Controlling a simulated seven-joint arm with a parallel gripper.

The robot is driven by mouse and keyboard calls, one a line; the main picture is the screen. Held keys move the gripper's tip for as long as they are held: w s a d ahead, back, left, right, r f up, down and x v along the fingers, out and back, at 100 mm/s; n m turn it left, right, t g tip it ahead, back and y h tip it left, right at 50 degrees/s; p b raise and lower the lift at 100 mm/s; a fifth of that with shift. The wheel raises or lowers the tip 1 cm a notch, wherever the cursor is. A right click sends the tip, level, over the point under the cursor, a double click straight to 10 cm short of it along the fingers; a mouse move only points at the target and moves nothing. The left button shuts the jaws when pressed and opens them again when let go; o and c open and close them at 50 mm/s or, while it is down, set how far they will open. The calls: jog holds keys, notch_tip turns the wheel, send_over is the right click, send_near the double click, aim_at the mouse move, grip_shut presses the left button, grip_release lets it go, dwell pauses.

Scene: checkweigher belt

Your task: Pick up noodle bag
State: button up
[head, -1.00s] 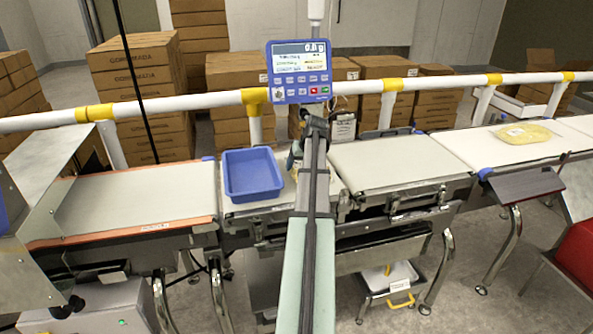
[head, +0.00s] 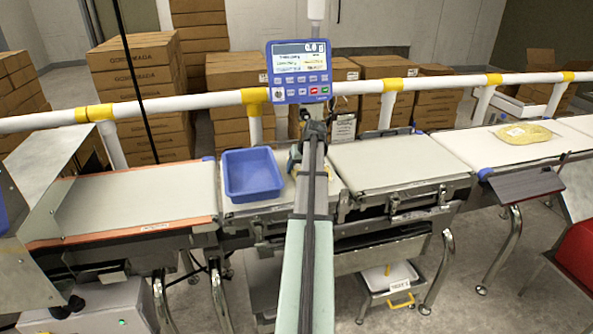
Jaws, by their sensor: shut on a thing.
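My gripper (head: 294,160) is at the weighing platform, just right of the blue tray (head: 252,174), and mostly hidden behind my own arm. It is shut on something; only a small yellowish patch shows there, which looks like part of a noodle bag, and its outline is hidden. Another clear bag of yellow noodles (head: 525,133) with a white label lies flat on the far right belt, well away from my gripper.
The scale display (head: 300,71) on its post reads 0.0 g. A white rail (head: 350,88) runs behind the belts. The left belt (head: 135,203) and the middle right belt (head: 395,160) are bare. A red seat (head: 577,250) stands at the right.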

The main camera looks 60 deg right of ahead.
jog(key=shift+r, duration=0.15)
jog(key=shift+c, duration=0.7)
jog(key=shift+r, duration=0.35)
notch_tip(320, 180, up, 8)
jog(key=shift+r, duration=0.1)
jog(key=shift+s+d, duration=10.4)
jog(key=shift+s, duration=1.75)
jog(key=shift+h, duration=0.3)
notch_tip(320, 180, down, 9)
